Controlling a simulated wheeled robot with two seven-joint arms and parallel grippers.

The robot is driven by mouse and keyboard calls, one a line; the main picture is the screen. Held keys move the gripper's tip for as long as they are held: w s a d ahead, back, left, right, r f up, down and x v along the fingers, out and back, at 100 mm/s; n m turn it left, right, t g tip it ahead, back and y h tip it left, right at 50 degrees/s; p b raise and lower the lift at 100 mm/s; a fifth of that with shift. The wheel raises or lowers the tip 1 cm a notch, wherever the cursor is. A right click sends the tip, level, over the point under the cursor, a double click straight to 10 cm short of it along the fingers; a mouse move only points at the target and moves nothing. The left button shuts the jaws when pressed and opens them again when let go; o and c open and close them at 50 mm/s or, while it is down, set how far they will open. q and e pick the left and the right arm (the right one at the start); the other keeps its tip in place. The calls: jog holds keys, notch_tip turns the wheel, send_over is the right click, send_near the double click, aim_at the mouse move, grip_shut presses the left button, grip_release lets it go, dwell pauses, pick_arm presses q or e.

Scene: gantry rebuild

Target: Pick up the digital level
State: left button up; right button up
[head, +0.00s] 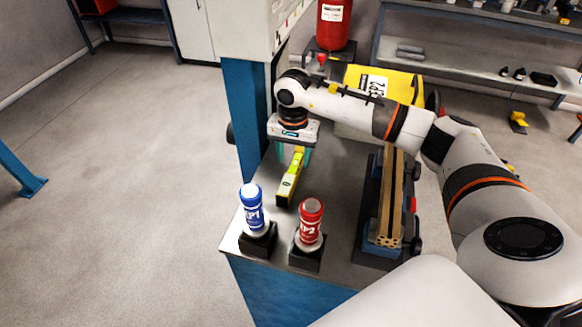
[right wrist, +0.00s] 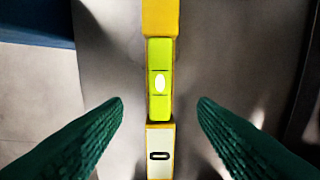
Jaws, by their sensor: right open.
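The digital level (head: 290,178) is a slim yellow bar with a green vial, lying on the grey bench top in the head view. In the right wrist view the level (right wrist: 160,85) runs upright through the middle, with its green bubble vial and a pale display section below it. My right gripper (head: 293,150) is above the far part of the level, pointing down. Its green ribbed fingers (right wrist: 160,112) are apart, one on each side of the level, with a gap on both sides. The left gripper is not in view.
A blue-white bottle (head: 252,209) and a red bottle (head: 311,222) stand in black holders at the bench's near edge. Right of the level is a rack with long brass-coloured bars (head: 390,205). A grey-and-blue post (head: 245,110) rises close to the left.

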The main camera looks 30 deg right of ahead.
aim_at(294, 165)
jog(key=f, duration=0.1)
jog(key=f+p, duration=0.1)
jog(key=f, duration=0.1)
jog(key=f+p, duration=0.1)
jog(key=shift+w+d+f, duration=0.2)
jog(key=shift+d+f, duration=0.05)
jog(key=shift+f, duration=0.3)
jog(key=c, duration=1)
grip_shut()
jog(key=shift+r, duration=0.1)
